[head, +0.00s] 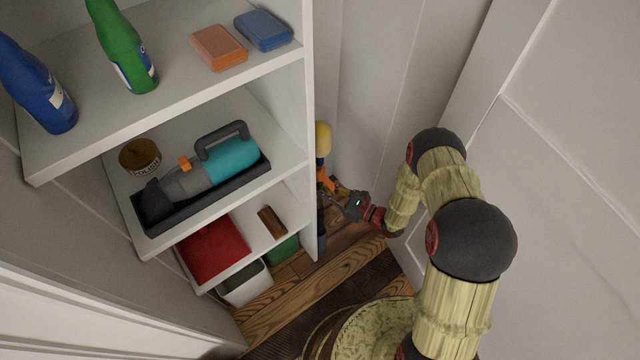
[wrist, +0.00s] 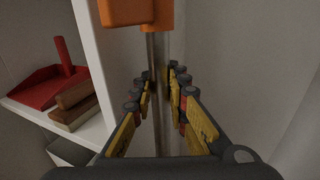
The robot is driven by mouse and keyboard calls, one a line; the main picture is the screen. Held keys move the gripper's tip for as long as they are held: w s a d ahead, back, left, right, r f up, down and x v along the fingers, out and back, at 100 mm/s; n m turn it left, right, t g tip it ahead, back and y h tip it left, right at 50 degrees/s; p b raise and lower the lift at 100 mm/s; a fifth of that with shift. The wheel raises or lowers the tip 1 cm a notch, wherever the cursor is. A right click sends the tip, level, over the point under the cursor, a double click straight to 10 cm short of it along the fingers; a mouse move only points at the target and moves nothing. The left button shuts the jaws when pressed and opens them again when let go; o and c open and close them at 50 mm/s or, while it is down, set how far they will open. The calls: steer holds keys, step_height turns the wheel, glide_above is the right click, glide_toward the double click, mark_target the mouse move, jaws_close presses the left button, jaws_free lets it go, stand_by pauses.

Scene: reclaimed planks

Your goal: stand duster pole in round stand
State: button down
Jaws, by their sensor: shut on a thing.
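The duster pole (wrist: 156,45) is a thin grey upright pole in the wrist view. It runs down between the fingers of my gripper (wrist: 160,78), which is shut on it. In the head view my gripper (head: 335,196) is beside the right edge of the shelf unit. An orange part (head: 325,178) and a yellow head (head: 323,138) show there above it, partly hidden by the shelf side. A narrow blue thing (head: 321,239) shows low behind the shelf edge; I cannot tell whether it belongs to the round stand. The pole's lower end is hidden.
The white shelf unit (head: 310,90) holds bottles, sponges, a tin and a teal handheld vacuum (head: 232,155). A red dustpan (head: 212,250) and a brown brush (head: 272,222) lie lower. White walls close in on the right. Some plank floor (head: 300,290) is bare.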

steer(key=shift+f, duration=1.55)
steer(key=c, duration=1.7)
jaws_free()
steer(key=shift+o, duration=0.2)
steer(key=shift+f, duration=0.1)
steer(key=v, duration=1.2)
